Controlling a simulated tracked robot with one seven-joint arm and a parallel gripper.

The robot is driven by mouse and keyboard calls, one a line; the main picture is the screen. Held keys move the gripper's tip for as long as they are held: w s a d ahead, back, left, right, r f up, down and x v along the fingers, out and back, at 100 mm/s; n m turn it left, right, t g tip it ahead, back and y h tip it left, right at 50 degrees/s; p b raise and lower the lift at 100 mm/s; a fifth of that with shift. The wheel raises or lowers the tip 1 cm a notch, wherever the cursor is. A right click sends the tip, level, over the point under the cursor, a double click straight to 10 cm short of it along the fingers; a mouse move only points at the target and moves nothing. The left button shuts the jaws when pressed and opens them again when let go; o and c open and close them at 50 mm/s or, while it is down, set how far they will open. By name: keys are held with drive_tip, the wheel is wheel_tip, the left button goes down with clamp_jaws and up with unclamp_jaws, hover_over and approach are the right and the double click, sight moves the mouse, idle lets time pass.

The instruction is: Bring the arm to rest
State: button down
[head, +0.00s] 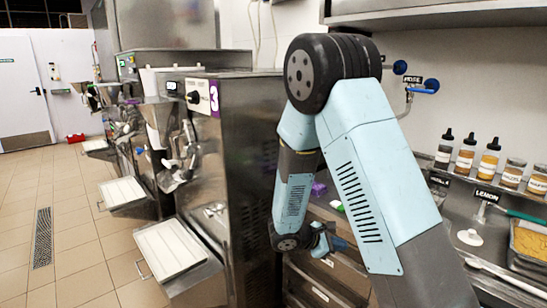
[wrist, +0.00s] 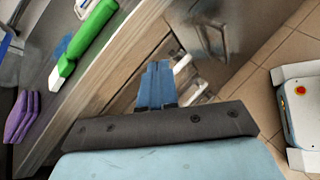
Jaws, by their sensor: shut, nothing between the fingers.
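My gripper (wrist: 157,84) shows in the wrist view as two blue fingers pressed together, with nothing between them. In the head view my gripper (head: 321,241) hangs low under the bent arm, in front of the counter's drawer fronts. The arm is folded, with its elbow high and its forearm pointing down. In the head view the upper arm hides part of the counter and wall.
A steel batch freezer marked 3 (head: 235,150) stands close left of the arm, with a white tray (head: 170,247) before it. Several bottles (head: 465,155) stand on the right counter. Tiled floor is clear at left.

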drive_tip(key=s+d+r+m+g+y, duration=0.2)
drive_tip(key=s+d+r+m, duration=0.1)
drive_tip(key=s+r+m, duration=0.3)
drive_tip(key=s+d+r+m+g+y, duration=0.1)
drive_tip(key=s+d+r+m+y, duration=0.25)
drive_tip(key=r, duration=0.55)
drive_tip(key=s+a+r+m+t+y, duration=0.3)
drive_tip(key=s+r+m+y, duration=0.3)
drive_tip(key=s+r, duration=0.7)
drive_tip(key=s+m+t, duration=0.1)
drive_tip(key=s, duration=0.1)
drive_tip(key=shift+s+r+m+t, duration=0.2)
drive_tip(key=shift+s+m+t, duration=0.1)
drive_tip(key=shift+s+m, duration=0.1)
